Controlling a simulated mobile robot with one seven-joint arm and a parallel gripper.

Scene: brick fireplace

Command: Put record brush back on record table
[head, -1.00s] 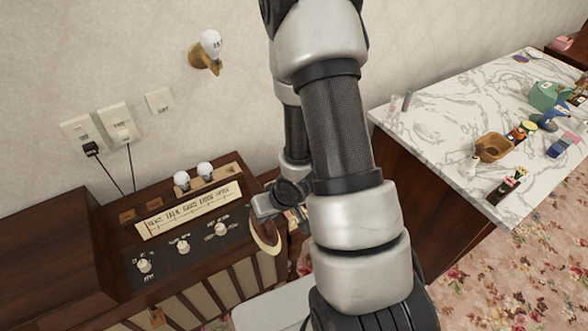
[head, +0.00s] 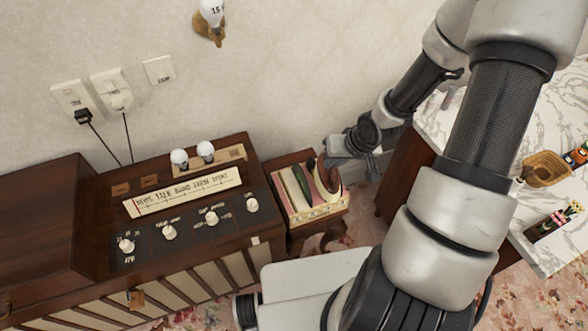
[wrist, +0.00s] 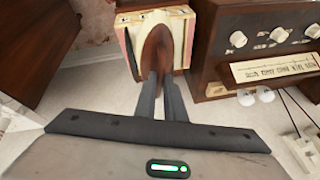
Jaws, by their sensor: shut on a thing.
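My gripper (head: 336,160) is shut on the record brush (head: 328,178), a brown oval with a pale curved edge. In the wrist view the two fingers (wrist: 160,80) pinch the near end of the brush (wrist: 158,48). The brush is over the right part of a box of upright records (head: 297,205). I cannot tell if it touches the box. This box stands on a small dark wooden table (head: 283,162), apparently the record table, right of the radio console. The box also shows in the wrist view (wrist: 128,58).
The wooden radio console (head: 190,215) with knobs and two bulbs stands close left of the small table. A marble-topped counter (head: 545,215) with several small items is at the right. Wall outlets with cords (head: 108,92) are behind the console.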

